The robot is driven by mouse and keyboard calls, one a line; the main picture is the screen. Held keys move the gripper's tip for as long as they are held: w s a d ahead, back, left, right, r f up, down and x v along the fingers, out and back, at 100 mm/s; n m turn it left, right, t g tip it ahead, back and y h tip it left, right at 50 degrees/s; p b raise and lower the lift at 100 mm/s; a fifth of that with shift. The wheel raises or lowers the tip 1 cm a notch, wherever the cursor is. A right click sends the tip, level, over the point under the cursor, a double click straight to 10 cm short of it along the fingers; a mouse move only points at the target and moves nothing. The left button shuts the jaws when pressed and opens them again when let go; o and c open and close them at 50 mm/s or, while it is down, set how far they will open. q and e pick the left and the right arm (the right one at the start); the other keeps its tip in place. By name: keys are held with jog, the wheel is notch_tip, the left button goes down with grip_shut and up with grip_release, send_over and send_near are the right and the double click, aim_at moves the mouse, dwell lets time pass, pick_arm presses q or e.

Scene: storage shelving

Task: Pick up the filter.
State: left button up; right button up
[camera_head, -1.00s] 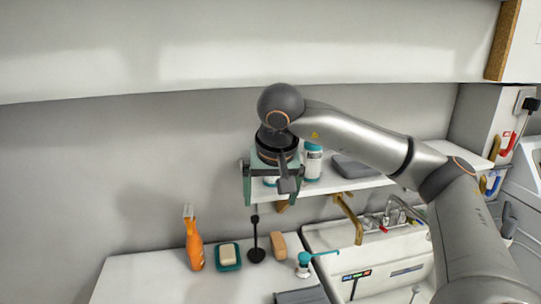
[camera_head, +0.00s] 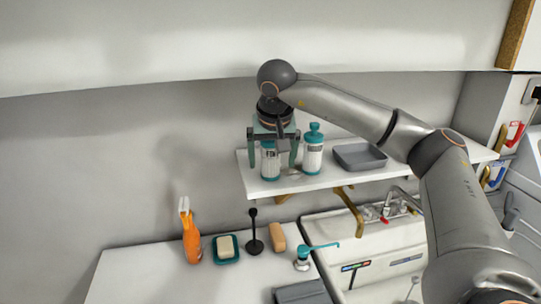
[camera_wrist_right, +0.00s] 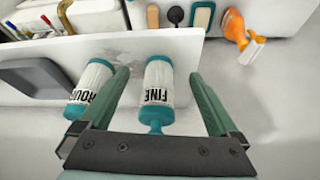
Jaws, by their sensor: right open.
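Two white filter bottles with teal ends stand on the white shelf. The one marked FINE (camera_wrist_right: 158,85) is the left one in the head view (camera_head: 270,163). The other, with a partly hidden label reading ROU (camera_wrist_right: 88,90), stands to its right in the head view (camera_head: 313,155). My right gripper (camera_head: 273,155) is open and its fingers are on either side of the FINE filter. In the wrist view the filter shows between the two green fingers (camera_wrist_right: 158,78) with gaps on both sides. The left finger partly covers the ROU filter. My left gripper is not in view.
The white shelf (camera_head: 262,187) also holds a grey tray (camera_head: 360,156) to the right. Below, the counter holds an orange spray bottle (camera_head: 191,240), a soap dish (camera_head: 226,257), a black plunger-like tool (camera_head: 254,246) and a tan block (camera_head: 277,237). A wall rises close behind.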

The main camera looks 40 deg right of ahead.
aim_at(271, 152)
jog(key=w+d, duration=0.1)
jog(key=w+d+p, duration=0.1)
jog(key=w, duration=0.1)
jog(key=shift+w+d+r, duration=0.1)
jog(key=shift+w+d, duration=0.1)
jog(key=shift+d, duration=0.1)
jog(key=shift+w+d, duration=0.25)
jog(key=shift+f, duration=0.65)
grip_shut()
jog(key=shift+r, duration=0.1)
